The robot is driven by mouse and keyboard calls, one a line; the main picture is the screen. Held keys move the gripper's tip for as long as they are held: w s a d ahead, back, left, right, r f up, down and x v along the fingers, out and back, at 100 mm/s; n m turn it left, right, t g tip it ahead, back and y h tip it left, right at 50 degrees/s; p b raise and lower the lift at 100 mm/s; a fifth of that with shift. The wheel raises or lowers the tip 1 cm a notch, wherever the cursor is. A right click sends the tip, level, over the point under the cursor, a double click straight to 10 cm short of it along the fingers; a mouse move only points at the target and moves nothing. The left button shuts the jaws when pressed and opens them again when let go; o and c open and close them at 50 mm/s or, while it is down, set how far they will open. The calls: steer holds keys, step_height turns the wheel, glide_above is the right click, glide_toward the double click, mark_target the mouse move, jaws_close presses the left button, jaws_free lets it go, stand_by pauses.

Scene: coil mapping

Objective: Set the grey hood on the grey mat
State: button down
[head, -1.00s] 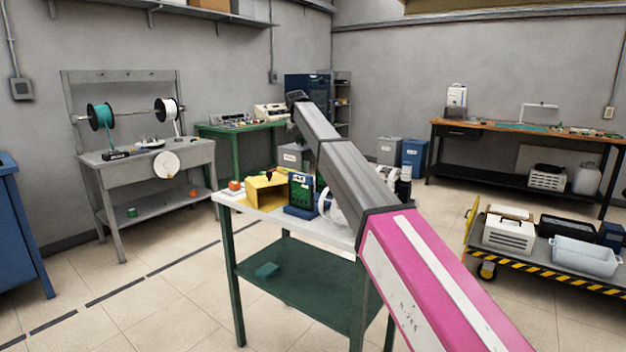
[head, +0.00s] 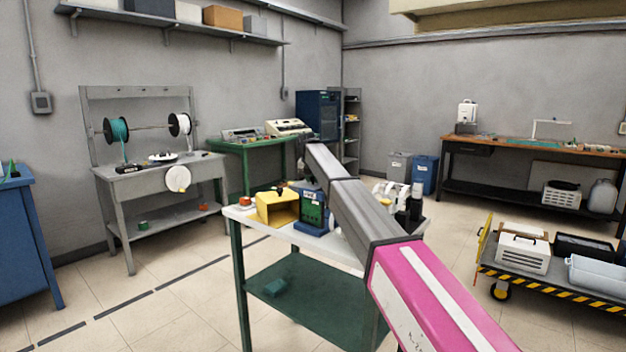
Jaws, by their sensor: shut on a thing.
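My arm reaches from the lower right toward the white-topped table (head: 240,213), with its pink link nearest and grey links beyond. Its far end is a small dark joint above the back of the table. I cannot make out my gripper or its fingertips; they seem hidden behind the arm. I cannot pick out a grey hood for certain. I cannot see a grey mat on the visible part of the tabletop, and the arm covers much of its middle.
A yellow open box (head: 270,208) and a blue instrument (head: 313,212) stand on the table's left part. A black bottle (head: 416,202) stands right of the arm. A loaded cart (head: 545,282) is at right, a spool bench (head: 140,180) at left. Floor between is open.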

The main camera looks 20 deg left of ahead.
steer(key=c, duration=0.8)
jaws_free()
steer(key=shift+f, duration=0.1)
steer(key=shift+c, duration=0.2)
steer(key=v, duration=1.2)
